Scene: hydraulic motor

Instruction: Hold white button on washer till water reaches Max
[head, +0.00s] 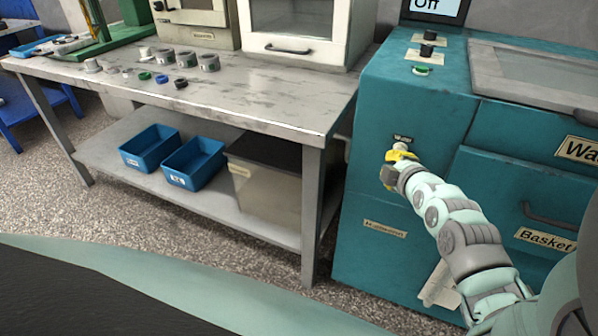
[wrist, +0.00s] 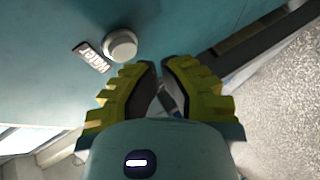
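The washer (head: 375,90) is the large teal machine at the right in the head view. Its white button (head: 400,146) is on the front face under a small "Water" label. In the wrist view the round white button (wrist: 120,45) and the label (wrist: 91,57) are at the upper left. My gripper (head: 398,155), with yellow fingers, is right at the button in the head view. In the wrist view my fingertips (wrist: 160,65) are almost together, empty, just below and right of the button; I cannot tell whether they touch it. No Max mark or water is visible.
A display (head: 436,8) reading "Off" stands on top of the washer, near a black knob (head: 427,50) and a green button (head: 421,70). A grey metal table (head: 270,105) stands left, with blue bins (head: 193,162) below. A drawer labelled "Basket" (head: 540,215) is right.

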